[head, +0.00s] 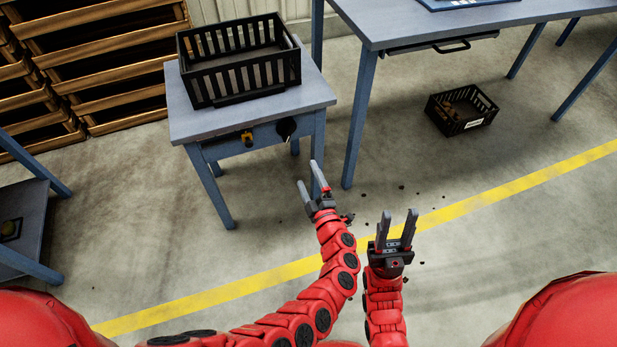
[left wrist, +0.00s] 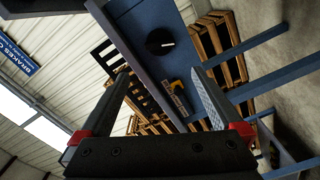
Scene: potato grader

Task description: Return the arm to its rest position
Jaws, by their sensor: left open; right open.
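My left gripper (head: 312,184) is open and empty, held over the floor in front of the small blue-grey table in the head view. Its two fingers also show in the left wrist view (left wrist: 160,90), spread apart with nothing between them. My right gripper (head: 398,230) is open and empty, lower and to the right of the left one, above the yellow floor line. Both red arms come up from the bottom of the head view.
A small table (head: 190,122) bears a black slatted crate (head: 238,80). A larger table (head: 400,25) stands at the right, with another black crate (head: 445,122) on the floor below it. Wooden crates (head: 100,60) are stacked at the back left. Open floor lies at the lower right.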

